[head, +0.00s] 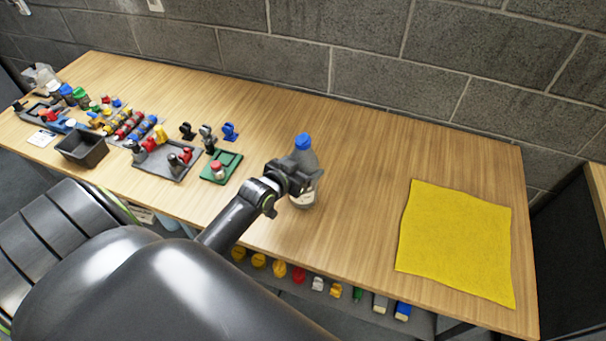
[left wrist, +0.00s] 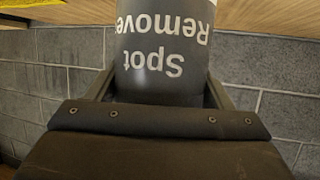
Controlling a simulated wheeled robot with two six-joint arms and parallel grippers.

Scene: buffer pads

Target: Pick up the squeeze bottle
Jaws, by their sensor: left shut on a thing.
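The squeeze bottle (head: 304,157) has a blue cap and a grey body with a pale lower part. It stands about upright over the middle of the wooden table in the head view. My left gripper (head: 303,181) is shut on the bottle around its middle. In the left wrist view the bottle (left wrist: 163,50) fills the space between the fingers, with the printed words "Spot Remove" upside down. Whether its base touches the table is hard to tell. My right gripper is not in view.
A yellow cloth (head: 455,240) lies on the right of the wooden table (head: 360,160). To the left are a green tray (head: 228,160), a grey tray (head: 160,170), a black bin (head: 82,151) and several small coloured parts. The table between bottle and cloth is clear.

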